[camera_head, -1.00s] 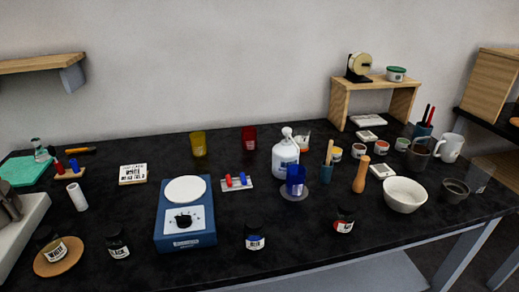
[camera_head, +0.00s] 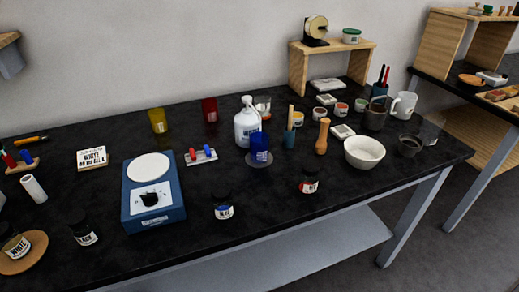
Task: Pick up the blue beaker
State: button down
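The blue beaker (camera_head: 260,147) is a small, see-through blue cup. It stands upright on a grey round coaster (camera_head: 259,162) near the middle of the black table. A white bottle (camera_head: 247,124) stands just behind it and to its left. A small dark blue pot (camera_head: 289,138) with a wooden-handled tool stands to its right. My gripper does not show in this view.
A blue hotplate (camera_head: 154,192) stands to the left. Yellow (camera_head: 158,121) and red (camera_head: 210,109) beakers stand at the back. A wooden pestle (camera_head: 322,137) and a white bowl (camera_head: 363,152) are at the right.

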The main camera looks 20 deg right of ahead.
aim_at(259, 148)
jog(key=l+u, duration=0.35)
jog(key=l, duration=0.6)
jog(key=l+u, duration=0.4)
jog(key=l, duration=0.55)
jog(key=i+l+u, duration=0.15)
jog(key=l, duration=0.2)
jog(key=i+l+u, duration=0.15)
jog(key=l, duration=0.2)
